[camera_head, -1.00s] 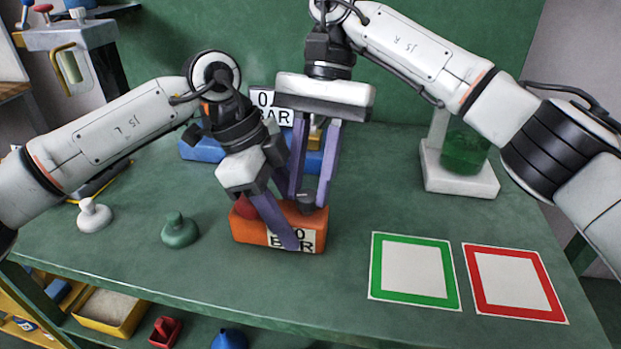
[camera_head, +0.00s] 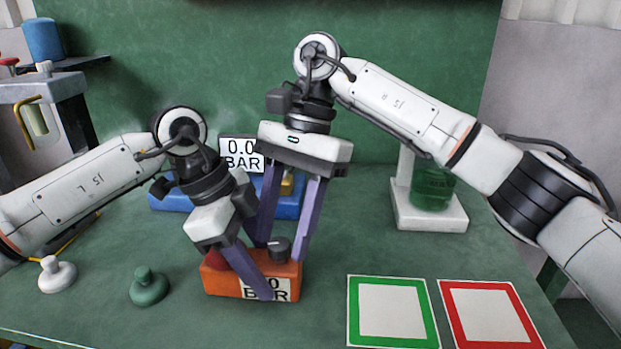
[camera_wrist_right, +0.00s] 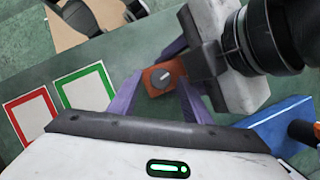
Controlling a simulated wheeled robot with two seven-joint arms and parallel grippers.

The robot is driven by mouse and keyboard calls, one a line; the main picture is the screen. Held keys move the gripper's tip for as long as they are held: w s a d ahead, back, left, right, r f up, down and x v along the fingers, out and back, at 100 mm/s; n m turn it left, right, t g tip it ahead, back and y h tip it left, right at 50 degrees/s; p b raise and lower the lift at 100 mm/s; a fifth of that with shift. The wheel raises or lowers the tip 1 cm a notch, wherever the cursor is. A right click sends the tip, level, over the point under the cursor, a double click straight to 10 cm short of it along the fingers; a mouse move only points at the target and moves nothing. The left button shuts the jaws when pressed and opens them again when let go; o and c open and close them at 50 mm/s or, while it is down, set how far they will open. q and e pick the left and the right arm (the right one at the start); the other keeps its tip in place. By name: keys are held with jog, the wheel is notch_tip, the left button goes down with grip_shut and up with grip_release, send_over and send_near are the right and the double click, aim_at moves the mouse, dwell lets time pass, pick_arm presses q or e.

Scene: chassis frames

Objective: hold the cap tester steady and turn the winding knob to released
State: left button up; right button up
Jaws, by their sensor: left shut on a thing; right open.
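The cap tester is an orange box (camera_head: 225,283) with a partly covered "BAR" label on its front, a red part (camera_head: 216,261) at its left end and a dark round knob (camera_head: 279,248) on top. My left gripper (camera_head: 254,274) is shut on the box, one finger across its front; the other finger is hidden. My right gripper (camera_head: 281,247) points down, open, with its fingers either side of the knob and apart from it. In the right wrist view the knob (camera_wrist_right: 162,78) shows a light pointer line, tilted, between the spread fingers.
A blue unit (camera_head: 287,207) with a "0.0 BAR" display (camera_head: 240,153) stands behind the arms. Green-framed (camera_head: 352,310) and red-framed (camera_head: 452,310) squares lie at right. A white stand (camera_head: 430,220) with a green vessel is behind them. White (camera_head: 57,275) and green (camera_head: 149,287) knobbed pieces lie left.

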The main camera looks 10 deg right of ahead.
jog(key=m, duration=0.1)
jog(key=m+t, duration=0.1)
jog(key=m, duration=0.1)
jog(key=shift+s+d+m+y, duration=0.15)
jog(key=shift+m+y, duration=0.15)
jog(key=m, duration=0.1)
jog(key=m+t, duration=0.1)
jog(key=m, duration=0.2)
jog(key=shift+s+t, duration=0.25)
jog(key=shift+t, duration=0.15)
jog(key=m+t, duration=0.1)
jog(key=m, duration=0.3)
jog(key=shift+s+m+t, duration=0.2)
jog(key=shift+m+t, duration=0.1)
jog(key=shift+t, duration=0.1)
jog(key=m+t, duration=0.1)
jog(key=m, duration=0.3)
jog(key=shift+s, duration=0.2)
jog(key=v, duration=1.2)
jog(key=shift+s+a+m+h, duration=0.2)
jog(key=shift+a+m+h, duration=0.1)
jog(key=shift+a+h, duration=0.15)
